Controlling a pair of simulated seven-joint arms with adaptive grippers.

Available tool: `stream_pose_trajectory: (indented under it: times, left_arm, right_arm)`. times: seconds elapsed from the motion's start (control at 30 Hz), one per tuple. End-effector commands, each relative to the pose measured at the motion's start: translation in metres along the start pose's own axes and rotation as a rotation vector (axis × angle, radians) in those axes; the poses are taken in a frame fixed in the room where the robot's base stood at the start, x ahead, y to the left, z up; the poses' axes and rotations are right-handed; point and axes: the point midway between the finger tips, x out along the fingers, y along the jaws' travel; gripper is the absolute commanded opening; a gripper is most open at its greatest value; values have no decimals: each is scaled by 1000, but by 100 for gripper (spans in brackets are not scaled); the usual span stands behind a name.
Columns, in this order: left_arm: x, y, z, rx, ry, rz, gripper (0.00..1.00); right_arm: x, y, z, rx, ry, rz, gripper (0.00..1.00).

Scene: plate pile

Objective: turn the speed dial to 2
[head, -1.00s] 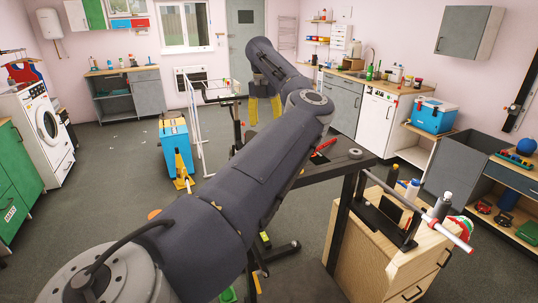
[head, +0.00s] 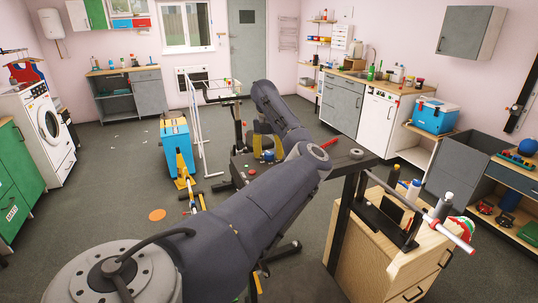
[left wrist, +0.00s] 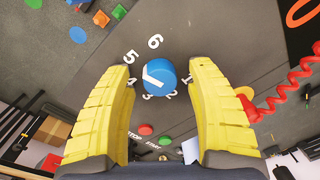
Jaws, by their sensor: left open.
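The speed dial (left wrist: 158,77) is a round blue knob with a white mark on its top, set in a dark panel (left wrist: 190,25). White numerals from 1 to 6 stand around it; the 2 and 3 lie on its lower side. I cannot tell which number the mark points at. My left gripper (left wrist: 160,70) is open, its yellow fingers on either side of the dial with gaps between. In the head view my left gripper (head: 262,143) is low over the panel, and the blue dial (head: 269,155) shows beside it. My right gripper is not in view.
Below the dial are a red button (left wrist: 145,129) and a green button (left wrist: 165,140). A coiled red cord (left wrist: 285,97) lies right of the right finger. A blue cabinet (head: 174,140) stands left of the machine; a wooden cabinet (head: 375,235) stands right.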

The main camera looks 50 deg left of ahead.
Motion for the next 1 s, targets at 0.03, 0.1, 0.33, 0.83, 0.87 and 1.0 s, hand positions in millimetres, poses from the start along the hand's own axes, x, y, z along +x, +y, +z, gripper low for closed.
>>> stream_pose_trajectory:
  times: [0.03, 0.1, 0.33, 0.83, 0.87, 1.0]
  left_arm:
    - [1, 0, 0, -1, 0, 0, 56]
    - [2, 0, 0, -1, 0, 0, 56]
    - [2, 0, 0, 0, 0, 0, 56]
    - [2, 0, 0, 0, 0, 0, 3]
    - [2, 0, 0, 0, 0, 0, 0]
    - [2, 0, 0, 0, 0, 0, 0]
  right_arm:
    - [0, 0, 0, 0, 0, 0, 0]
    - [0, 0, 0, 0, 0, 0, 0]
    - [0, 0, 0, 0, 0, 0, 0]
    - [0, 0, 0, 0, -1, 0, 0]
    - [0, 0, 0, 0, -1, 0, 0]
    - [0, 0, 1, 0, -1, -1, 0]
